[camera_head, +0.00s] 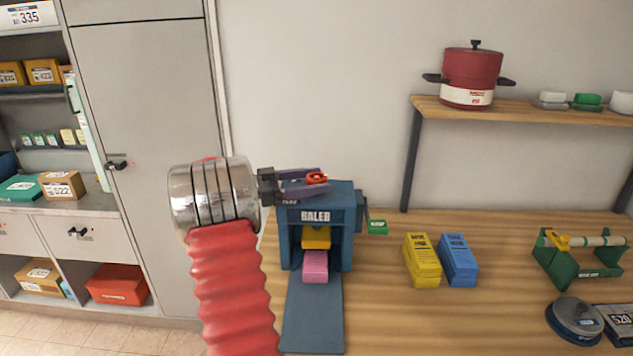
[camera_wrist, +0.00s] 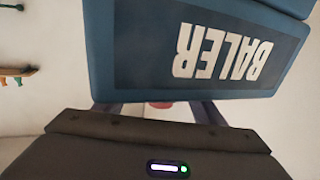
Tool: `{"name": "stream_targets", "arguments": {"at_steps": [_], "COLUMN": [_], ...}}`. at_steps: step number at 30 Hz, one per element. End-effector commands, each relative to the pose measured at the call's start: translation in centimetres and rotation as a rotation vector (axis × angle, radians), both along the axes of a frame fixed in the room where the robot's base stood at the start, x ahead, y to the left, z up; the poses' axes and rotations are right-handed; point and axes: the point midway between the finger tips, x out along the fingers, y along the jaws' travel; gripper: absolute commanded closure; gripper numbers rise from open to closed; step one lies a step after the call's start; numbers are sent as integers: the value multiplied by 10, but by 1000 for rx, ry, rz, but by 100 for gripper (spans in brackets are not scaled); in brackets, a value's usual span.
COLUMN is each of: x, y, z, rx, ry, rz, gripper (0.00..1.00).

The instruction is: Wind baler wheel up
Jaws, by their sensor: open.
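The blue baler (camera_head: 288,224) stands on the wooden table, with its label facing me and its front flap down. A yellow block (camera_head: 316,238) and a pink block (camera_head: 315,267) sit in its opening. A small red wheel (camera_head: 317,178) shows at the top of the baler. My gripper (camera_head: 312,182) is open at the wheel, with its fingers seeming to lie on either side of it. I cannot tell whether they touch it. In the wrist view, the baler's label panel (camera_wrist: 130,75) hides most of the fingers, and a bit of red (camera_wrist: 160,104) shows between them.
A green tag (camera_head: 377,227) sticks out right of the baler. Yellow (camera_head: 422,260) and blue (camera_head: 459,260) packs, a green roll stand (camera_head: 580,262) and a scale (camera_head: 575,318) are further right. A red pot (camera_head: 471,75) stands on the shelf above. A grey cabinet (camera_head: 150,180) is at left.

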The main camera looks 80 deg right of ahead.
Motion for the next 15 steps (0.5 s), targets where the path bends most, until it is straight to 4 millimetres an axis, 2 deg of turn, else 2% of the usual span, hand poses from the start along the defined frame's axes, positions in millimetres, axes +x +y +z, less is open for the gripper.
{"name": "stream_targets", "arguments": {"at_steps": [4, 12, 15], "x": [-8, -9, -9], "y": [-4, -5, -5], "z": [0, 0, 0], "rx": [0, 0, 0], "ry": [-1, 0, 0], "rz": [-1, 0, -1], "gripper": [37, 37, 42]}}
